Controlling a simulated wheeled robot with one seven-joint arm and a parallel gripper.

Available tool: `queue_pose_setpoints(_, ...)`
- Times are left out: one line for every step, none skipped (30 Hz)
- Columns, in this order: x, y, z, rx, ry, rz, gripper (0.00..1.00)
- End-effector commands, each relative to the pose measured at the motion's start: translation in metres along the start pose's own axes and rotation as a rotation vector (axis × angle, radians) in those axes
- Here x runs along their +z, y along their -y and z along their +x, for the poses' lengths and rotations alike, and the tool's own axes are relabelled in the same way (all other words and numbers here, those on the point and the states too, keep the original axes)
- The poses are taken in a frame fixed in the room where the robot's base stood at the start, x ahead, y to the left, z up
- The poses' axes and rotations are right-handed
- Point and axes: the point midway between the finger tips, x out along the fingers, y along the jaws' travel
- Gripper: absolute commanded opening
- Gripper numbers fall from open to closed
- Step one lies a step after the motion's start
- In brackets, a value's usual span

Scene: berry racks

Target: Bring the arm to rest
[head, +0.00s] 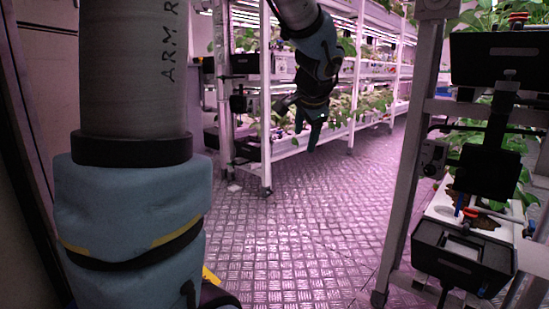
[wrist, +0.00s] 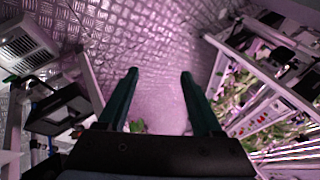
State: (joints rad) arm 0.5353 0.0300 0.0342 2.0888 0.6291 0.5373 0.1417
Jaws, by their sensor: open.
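In the head view my arm comes down from the top, and my gripper (head: 312,130) hangs over the aisle with its fingers pointing down. In the wrist view my gripper (wrist: 159,75) shows two dark green fingers spread well apart. Nothing is between them but a view of the floor. The gripper appears apart from the racks, though it overlaps the far rack's plants in the head view.
A plant rack (head: 267,170) on wheels stands at the back. Another rack (head: 402,180) with black boxes and plants is close on the right. The patterned metal floor (head: 290,240) between them is clear. In the wrist view, racks flank the gripper on both sides.

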Motion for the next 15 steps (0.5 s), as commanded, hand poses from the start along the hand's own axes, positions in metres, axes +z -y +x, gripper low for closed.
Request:
queue_pose_setpoints(0.035,-0.012,0.014,0.052,0.051,-0.099,0.67)
queue_pose_setpoints(0.053,-0.021,0.021,0.082,0.079,-0.161,0.67)
queue_pose_setpoints(0.076,-0.033,0.028,0.119,0.114,-0.243,0.67)
queue_pose_setpoints(0.091,-0.042,0.032,0.144,0.138,-0.303,0.67)
queue_pose_setpoints(0.106,-0.050,0.035,0.166,0.162,-0.362,0.67)
queue_pose_setpoints(0.124,-0.061,0.039,0.193,0.192,-0.435,0.67)
queue_pose_setpoints(0.137,-0.070,0.041,0.211,0.214,-0.488,0.67)
queue_pose_setpoints(0.148,-0.078,0.042,0.227,0.235,-0.542,0.67)
queue_pose_setpoints(0.163,-0.088,0.043,0.247,0.262,-0.610,0.67)
queue_pose_setpoints(0.173,-0.096,0.044,0.260,0.281,-0.659,0.67)
queue_pose_setpoints(0.183,-0.103,0.044,0.272,0.302,-0.708,0.67)
queue_pose_setpoints(0.196,-0.113,0.044,0.287,0.328,-0.773,0.67)
queue_pose_setpoints(0.205,-0.121,0.044,0.297,0.347,-0.822,0.67)
queue_pose_setpoints(0.213,-0.128,0.043,0.306,0.366,-0.870,0.67)
queue_pose_setpoints(0.224,-0.138,0.042,0.318,0.392,-0.934,0.67)
